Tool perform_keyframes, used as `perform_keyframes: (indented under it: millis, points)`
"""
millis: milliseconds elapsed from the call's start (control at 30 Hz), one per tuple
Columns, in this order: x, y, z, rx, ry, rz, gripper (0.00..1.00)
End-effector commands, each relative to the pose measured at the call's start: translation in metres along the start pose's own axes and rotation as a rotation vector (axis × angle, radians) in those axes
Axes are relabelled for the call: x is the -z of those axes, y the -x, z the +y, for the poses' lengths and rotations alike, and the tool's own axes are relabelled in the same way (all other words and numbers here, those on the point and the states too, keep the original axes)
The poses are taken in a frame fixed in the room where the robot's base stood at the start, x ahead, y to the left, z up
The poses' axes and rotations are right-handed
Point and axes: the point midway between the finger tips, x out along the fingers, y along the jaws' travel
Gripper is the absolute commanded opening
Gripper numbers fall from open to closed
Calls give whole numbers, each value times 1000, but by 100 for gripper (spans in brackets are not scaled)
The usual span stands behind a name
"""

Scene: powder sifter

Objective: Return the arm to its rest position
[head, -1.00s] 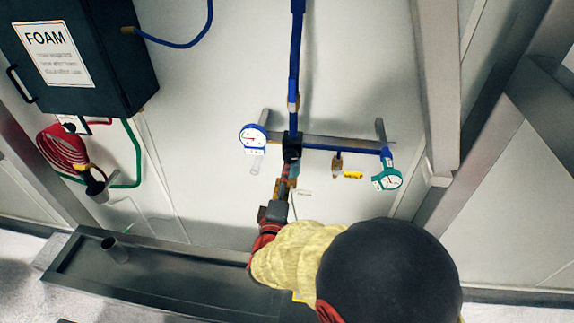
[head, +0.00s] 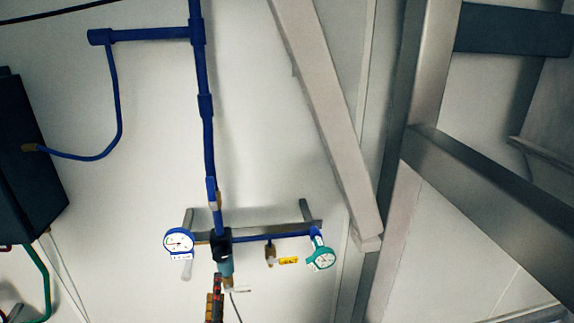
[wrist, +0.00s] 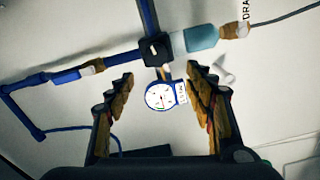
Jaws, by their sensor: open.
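My gripper shows at the bottom of the head view (head: 216,296), with only its front end in frame and the arm out of view. In the wrist view my gripper (wrist: 160,85) has its two fingers spread wide, with nothing between them in its grasp. Beyond the fingers are a white round gauge (wrist: 161,96), a black pipe fitting (wrist: 155,50) and a light blue fitting (wrist: 197,39). In the head view the gripper lies just below the black fitting (head: 221,244). I cannot tell the exact gap to the pipework.
Blue piping (head: 205,105) runs down the pale wall. A blue-rimmed gauge (head: 179,242) and a green gauge (head: 320,258) flank the fitting. A dark box (head: 28,165) is at the left. Grey metal beams (head: 425,70) stand at the right.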

Motion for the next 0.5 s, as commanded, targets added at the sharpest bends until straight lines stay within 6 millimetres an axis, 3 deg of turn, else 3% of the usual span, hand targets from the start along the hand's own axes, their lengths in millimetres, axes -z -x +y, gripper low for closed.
perform_keyframes:
  millis: [167, 300, 400, 500]
  points:
    - [13, 9, -61, 228, -220, 32, 54]
    - [27, 41, -121, 506, -398, 33, 54]
    - [36, 72, -146, 701, -517, 3, 54]
    - [30, 99, -162, 869, -626, -71, 54]
